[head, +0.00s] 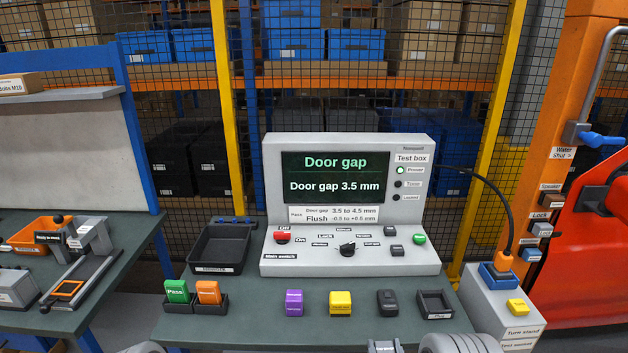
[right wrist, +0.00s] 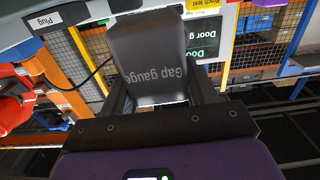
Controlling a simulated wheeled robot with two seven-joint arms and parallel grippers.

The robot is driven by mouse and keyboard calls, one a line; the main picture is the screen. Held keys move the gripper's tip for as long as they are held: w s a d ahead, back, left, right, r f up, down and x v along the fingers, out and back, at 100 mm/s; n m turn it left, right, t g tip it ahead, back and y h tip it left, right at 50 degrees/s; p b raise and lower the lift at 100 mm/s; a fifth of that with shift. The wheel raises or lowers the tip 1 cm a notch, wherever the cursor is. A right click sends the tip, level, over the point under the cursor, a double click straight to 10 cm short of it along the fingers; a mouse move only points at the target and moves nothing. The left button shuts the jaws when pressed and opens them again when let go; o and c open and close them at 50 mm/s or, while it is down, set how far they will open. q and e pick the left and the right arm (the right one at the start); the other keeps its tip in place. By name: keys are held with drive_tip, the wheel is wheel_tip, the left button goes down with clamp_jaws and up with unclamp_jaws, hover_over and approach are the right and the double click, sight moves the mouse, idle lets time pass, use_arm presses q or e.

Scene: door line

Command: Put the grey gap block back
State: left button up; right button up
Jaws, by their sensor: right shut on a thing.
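In the head view only a part of my right arm shows at the bottom edge. I cannot tell whether the block touches the table. My left gripper is not in view.
A purple block (head: 294,303) and a yellow block (head: 340,303) stand to the left. The small Plug tray (head: 435,304) on the right is empty. The test box (head: 350,262) stands behind, reading "Door gap 3.5 mm".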

drive_tip(key=s+f, duration=0.3)
drive_tip(key=f, duration=0.1)
drive_tip(key=shift+s+f, duration=0.15)
drive_tip(key=shift+s, duration=0.2)
